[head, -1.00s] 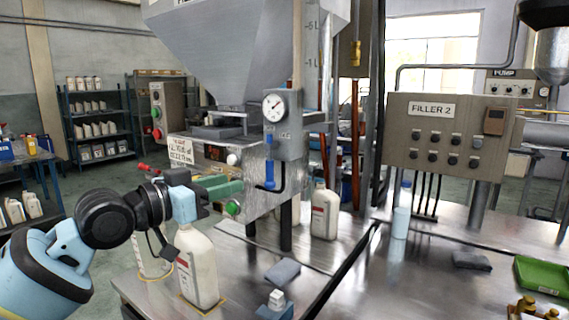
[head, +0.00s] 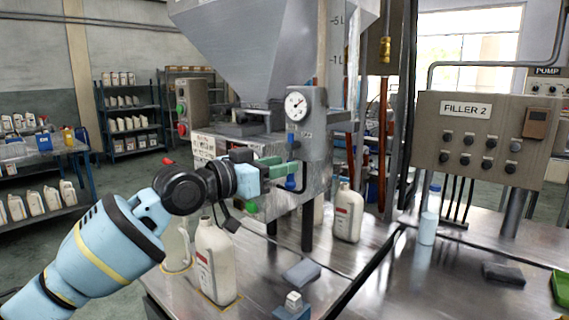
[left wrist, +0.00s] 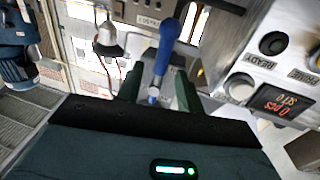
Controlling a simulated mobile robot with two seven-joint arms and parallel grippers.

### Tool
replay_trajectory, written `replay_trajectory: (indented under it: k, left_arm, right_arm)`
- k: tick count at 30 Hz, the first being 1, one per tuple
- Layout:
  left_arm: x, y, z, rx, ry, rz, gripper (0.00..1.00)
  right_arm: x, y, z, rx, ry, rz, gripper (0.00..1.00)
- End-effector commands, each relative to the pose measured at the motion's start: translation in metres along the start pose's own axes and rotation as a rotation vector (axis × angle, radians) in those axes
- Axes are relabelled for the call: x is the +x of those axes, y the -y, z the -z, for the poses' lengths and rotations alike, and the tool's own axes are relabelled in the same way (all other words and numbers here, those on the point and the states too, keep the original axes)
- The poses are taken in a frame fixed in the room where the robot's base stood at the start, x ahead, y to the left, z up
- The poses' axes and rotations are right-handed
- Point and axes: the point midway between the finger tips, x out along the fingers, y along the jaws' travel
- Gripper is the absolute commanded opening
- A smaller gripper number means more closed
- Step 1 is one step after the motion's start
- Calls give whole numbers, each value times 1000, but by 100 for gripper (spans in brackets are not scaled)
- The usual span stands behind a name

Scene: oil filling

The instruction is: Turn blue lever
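The blue lever (left wrist: 168,42) shows in the left wrist view as a blue handle running up from a metal joint. My left gripper (left wrist: 157,92) has its green fingers on either side of the lever's lower end, with gaps visible; it looks open. In the head view, the left gripper (head: 282,170) is at the front of the filler machine, below the round gauge (head: 296,105). Its fingers overlap the blue lever (head: 290,183), hiding much of it. Contact with the lever cannot be told. My right gripper is not in view.
A white bottle (head: 215,262) stands on the metal table below my left wrist. Another bottle (head: 348,213) stands behind it to the right. The FILLER 2 panel (head: 478,135) is at the right. The left wrist view shows a button panel (left wrist: 262,70) close on the right.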

Motion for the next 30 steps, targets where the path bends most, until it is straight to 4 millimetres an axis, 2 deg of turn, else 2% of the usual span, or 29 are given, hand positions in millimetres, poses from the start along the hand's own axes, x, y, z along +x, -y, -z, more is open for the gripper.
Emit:
replay_trajectory:
  k: [6, 16, 24, 30]
  left_arm:
    - [16, 0, 0, 0, 0, 0, 37]
    - [19, 0, 0, 0, 1, 1, 37]
    - [18, 0, 0, 0, 1, 1, 1]
    - [18, 1, -1, 0, 1, 1, 0]
  right_arm:
    - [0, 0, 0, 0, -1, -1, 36]
    - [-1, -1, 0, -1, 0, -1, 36]
    - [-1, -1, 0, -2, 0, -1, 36]
    - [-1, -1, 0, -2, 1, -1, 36]
